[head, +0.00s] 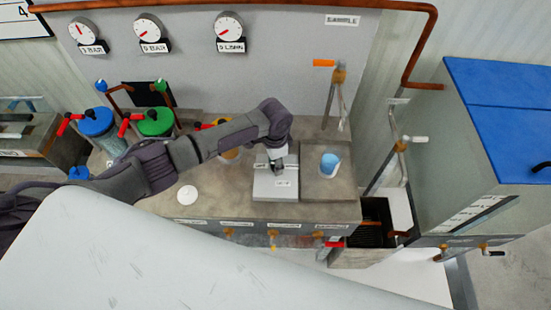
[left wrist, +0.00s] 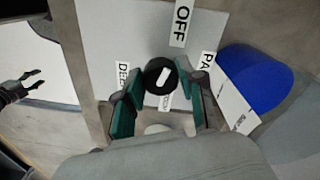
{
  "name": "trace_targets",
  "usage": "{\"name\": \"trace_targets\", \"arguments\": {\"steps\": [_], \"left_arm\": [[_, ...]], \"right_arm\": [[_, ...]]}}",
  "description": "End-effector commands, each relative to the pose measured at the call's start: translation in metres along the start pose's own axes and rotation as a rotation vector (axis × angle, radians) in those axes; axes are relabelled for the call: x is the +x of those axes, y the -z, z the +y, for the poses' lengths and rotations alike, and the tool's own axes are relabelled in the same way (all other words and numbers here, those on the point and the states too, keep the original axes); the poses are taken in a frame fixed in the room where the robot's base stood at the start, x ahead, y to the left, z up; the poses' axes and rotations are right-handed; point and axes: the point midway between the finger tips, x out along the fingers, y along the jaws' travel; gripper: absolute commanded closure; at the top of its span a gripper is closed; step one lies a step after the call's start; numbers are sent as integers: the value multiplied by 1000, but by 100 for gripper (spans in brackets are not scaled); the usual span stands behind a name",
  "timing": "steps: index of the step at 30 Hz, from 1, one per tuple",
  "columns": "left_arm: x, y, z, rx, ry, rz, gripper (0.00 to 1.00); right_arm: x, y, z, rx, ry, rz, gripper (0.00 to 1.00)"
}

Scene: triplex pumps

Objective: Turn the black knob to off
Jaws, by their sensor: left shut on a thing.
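The black knob (left wrist: 160,76) has a white pointer mark and sits on a light grey panel (left wrist: 122,30). An OFF label (left wrist: 182,22) stands above it in the left wrist view, with partly hidden labels at its left and right and another just below. The pointer is slanted and does not line up clearly with the OFF label. My left gripper (left wrist: 155,92) has its green-padded fingers on both sides of the knob, shut on it. In the head view my left gripper (head: 278,165) is over the grey box (head: 276,188) and hides the knob. My right gripper (left wrist: 38,80) shows at the left wrist view's edge, fingers apart and empty.
Blue-lidded (head: 97,122) and green-lidded (head: 155,122) containers stand at the left. A blue-topped cabinet (head: 490,95) is at the right.

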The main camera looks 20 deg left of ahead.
Motion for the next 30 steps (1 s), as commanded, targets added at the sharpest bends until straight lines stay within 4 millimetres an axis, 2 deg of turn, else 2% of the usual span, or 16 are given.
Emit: {"name": "trace_targets", "arguments": {"steps": [6, 21, 22, 26, 30], "left_arm": [[-1, 0, 0, -56, 0, 2, 96], [0, 0, 0, -73, 1, 4, 96], [0, 0, 0, -73, 1, 4, 56], [0, 0, 0, -72, 1, 4, 36], [0, 0, 0, -71, 1, 4, 36]], "right_arm": [[-6, 1, -1, 0, 1, 0, 56], [-7, 1, -2, 1, 3, 0, 56], [-7, 1, -2, 1, 2, 0, 56], [-7, 1, -2, 1, 2, 0, 56], [-7, 1, -2, 1, 2, 0, 56]]}}
